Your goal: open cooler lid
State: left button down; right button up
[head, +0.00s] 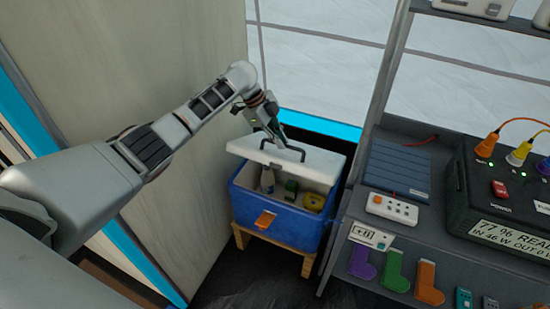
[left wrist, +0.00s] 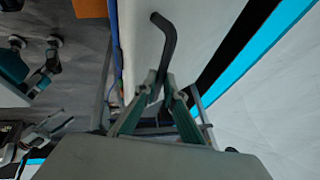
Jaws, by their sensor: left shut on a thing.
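The cooler has a blue body (head: 265,213) with an orange latch on its front and stands on a low wooden stand. Its white lid (head: 318,164) is raised at the front, and a bottle, a green item and a yellow item show inside. A dark handle (head: 297,148) is on the lid; it also shows in the left wrist view (left wrist: 168,38). My left gripper (head: 281,140) is at the lid's top, its fingers (left wrist: 162,88) shut on the handle's near end. My right gripper is not seen in the head view.
A grey shelf unit (head: 345,225) stands close to the cooler's right, with a power strip (head: 391,208), a black power box (head: 505,200) and coloured socks on it. A pale wall panel (head: 180,130) stands at left. Tent fabric lies behind.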

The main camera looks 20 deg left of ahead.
pick_arm(q)
jog(key=shift+w+r+b, duration=0.35)
jog(key=shift+w+b, duration=0.1)
jog(key=shift+w, duration=0.4)
jog(key=shift+w+r+b, duration=0.3)
jog(key=shift+w+b, duration=0.15)
jog(key=shift+w, duration=0.4)
jog(key=c, duration=2.2)
grip_release()
jog(key=shift+d, duration=0.1)
jog(key=shift+c, duration=0.2)
jog(key=shift+o, duration=0.5)
jog(key=shift+w+f, duration=0.2)
jog(key=shift+w, duration=0.05)
jog(key=shift+w+r, duration=0.1)
jog(key=shift+r, duration=0.4)
jog(key=v, duration=1.2)
